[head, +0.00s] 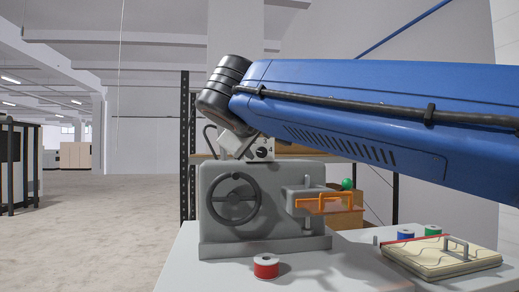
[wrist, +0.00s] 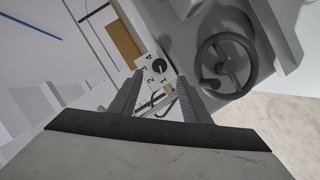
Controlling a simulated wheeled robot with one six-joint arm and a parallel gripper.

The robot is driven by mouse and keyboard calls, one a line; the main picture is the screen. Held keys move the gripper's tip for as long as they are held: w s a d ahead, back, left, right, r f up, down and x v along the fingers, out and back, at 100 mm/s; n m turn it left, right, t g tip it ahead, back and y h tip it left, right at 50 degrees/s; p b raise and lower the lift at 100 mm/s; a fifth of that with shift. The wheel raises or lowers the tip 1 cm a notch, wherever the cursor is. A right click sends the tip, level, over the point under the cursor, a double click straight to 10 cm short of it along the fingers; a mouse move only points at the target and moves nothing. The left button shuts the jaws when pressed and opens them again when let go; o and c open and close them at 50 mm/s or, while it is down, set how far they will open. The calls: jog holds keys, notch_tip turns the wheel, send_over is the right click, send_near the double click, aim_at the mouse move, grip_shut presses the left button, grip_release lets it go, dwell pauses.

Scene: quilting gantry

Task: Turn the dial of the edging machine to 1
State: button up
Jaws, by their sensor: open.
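The edging machine (head: 285,222) is a grey block on the table with a handwheel (head: 232,201) on its front. Its small black dial (head: 262,153) sits on a pale plate on top, with a 4 legible to its right. In the wrist view the dial (wrist: 158,66) lies just beyond my gripper (wrist: 158,84), on a white plate with several digits. I cannot tell which digit the dial points to. My gripper is open and empty, its two fingers apart, with the dial showing between and beyond the tips. In the head view my wrist hides most of the gripper.
An orange clamp-like part (head: 322,203) juts from the machine's right side. A red spool (head: 266,267), a blue spool (head: 405,234), a green spool (head: 433,231) and a quilted pad (head: 440,258) with a handle stand on the table. Shelving (head: 185,150) rises behind.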

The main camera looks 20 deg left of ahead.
jog(key=v, duration=0.9)
dwell(0.3)
